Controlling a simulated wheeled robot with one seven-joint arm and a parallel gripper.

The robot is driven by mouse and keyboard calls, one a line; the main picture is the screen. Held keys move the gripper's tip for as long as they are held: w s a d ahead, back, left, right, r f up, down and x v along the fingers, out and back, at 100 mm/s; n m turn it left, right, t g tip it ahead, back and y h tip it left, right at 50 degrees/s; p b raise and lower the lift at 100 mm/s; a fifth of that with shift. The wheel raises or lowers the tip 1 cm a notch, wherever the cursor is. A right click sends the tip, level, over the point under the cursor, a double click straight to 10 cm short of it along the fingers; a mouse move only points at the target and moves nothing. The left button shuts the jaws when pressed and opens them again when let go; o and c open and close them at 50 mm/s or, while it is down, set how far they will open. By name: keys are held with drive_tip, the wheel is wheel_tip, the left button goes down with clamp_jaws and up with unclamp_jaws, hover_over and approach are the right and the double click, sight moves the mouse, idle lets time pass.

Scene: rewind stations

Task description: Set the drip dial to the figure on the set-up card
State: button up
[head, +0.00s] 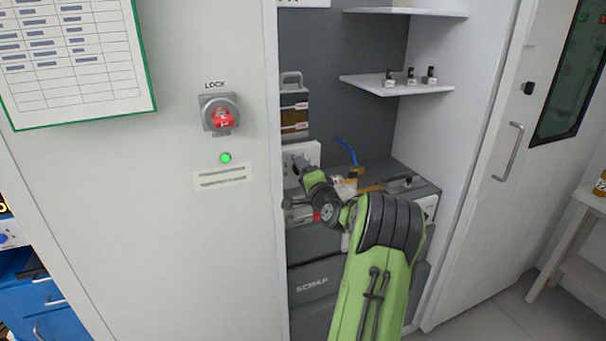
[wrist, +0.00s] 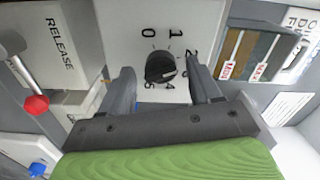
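The drip dial (wrist: 158,66) is a round black knob on a white panel (wrist: 125,22) in the wrist view, ringed by figures from 0 to 5. A pale mark on the knob seems to point to the right, near a partly hidden figure. My gripper (wrist: 161,70) is open, with one finger on each side of the knob; I cannot tell whether they touch it. In the head view my gripper (head: 300,166) is at the white box (head: 312,151) inside the cabinet, and the dial is hidden. I cannot make out a set-up card for certain.
A RELEASE lever with a red ball (wrist: 37,105) and a blue knob (wrist: 38,169) are left of the dial. A reservoir (head: 294,108) with level labels stands behind. A LOCK switch (head: 221,116) and green-edged sheet (head: 75,55) are on the cabinet front. A shelf (head: 395,86) holds small bottles.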

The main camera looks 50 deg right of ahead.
drive_tip(key=b+v, duration=0.2)
drive_tip(key=v, duration=1.3)
drive_tip(key=shift+s+a+b, duration=0.2)
drive_tip(key=shift+s+b, duration=0.1)
